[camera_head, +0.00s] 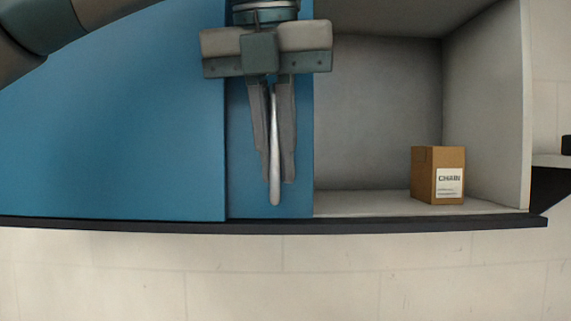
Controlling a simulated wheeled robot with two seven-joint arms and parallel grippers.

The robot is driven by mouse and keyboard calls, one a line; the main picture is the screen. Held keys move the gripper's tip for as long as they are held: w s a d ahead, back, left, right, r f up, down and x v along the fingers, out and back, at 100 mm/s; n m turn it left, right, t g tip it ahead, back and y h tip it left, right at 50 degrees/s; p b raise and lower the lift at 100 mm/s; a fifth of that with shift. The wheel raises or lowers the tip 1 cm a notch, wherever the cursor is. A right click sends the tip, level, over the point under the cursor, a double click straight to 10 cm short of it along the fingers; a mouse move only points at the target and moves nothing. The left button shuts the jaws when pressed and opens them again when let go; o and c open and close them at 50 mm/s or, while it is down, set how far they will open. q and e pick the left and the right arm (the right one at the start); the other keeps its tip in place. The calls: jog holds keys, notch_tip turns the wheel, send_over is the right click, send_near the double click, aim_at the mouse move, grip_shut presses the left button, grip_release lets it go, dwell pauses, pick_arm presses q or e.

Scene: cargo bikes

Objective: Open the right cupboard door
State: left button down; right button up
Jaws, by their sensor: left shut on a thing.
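The cupboard has a wide blue left door (120,130) and a narrower blue strip of the right door (302,150) beside it. The right door seems to run behind the left one, and its right edge stands near the middle of the picture. The right part of the cupboard is open and shows a grey inside (380,110). My left gripper (276,180) points down in front of the right door, shut on its slim silver upright handle (275,195). The handle's upper part is partly hidden between the fingers. My right gripper is not in view.
A brown box labelled CHAIN (424,176) stands on the cupboard floor at the right. A dark ledge (400,224) runs along the cupboard's bottom, above a pale tiled surface (330,275). A dark shelf-like part (549,188) shows at the far right.

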pick_arm(q)
jog(key=shift+a, duration=0.35)
jog(key=shift+r, duration=0.1)
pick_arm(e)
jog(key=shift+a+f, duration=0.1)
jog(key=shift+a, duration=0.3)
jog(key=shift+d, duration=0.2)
pick_arm(q)
jog(key=c, duration=1.8)
grip_release()
jog(key=shift+d, duration=0.1)
jog(key=shift+c, duration=0.2)
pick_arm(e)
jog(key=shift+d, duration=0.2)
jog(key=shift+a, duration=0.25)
